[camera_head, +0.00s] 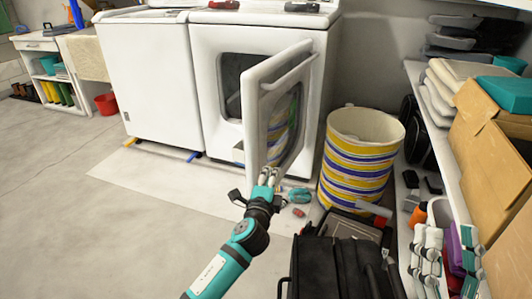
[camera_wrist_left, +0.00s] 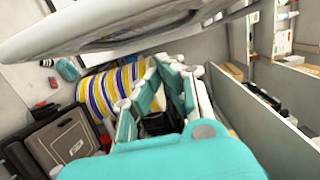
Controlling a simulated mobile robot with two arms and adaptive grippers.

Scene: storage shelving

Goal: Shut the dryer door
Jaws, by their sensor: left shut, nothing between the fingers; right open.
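The white dryer (camera_head: 210,45) stands against the back wall, with its dark drum opening (camera_head: 231,75) exposed. Its door (camera_head: 253,125) is open and swung out toward me, hinged on the right side of the opening. My left gripper (camera_head: 268,175) is shut and empty at the door's lower edge; I cannot tell if it touches. In the left wrist view the door (camera_wrist_left: 100,25) crosses the top, just beyond the left gripper (camera_wrist_left: 165,65). My right gripper (camera_head: 447,250) is open and empty at the lower right, by the shelf.
A striped yellow, blue and white bin (camera_head: 358,165) stands right of the door. A black case (camera_head: 335,265) sits in front of it. Small items (camera_head: 298,195) lie on the floor below the door. A shelf with cardboard boxes (camera_head: 490,130) lines the right. Floor at left is clear.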

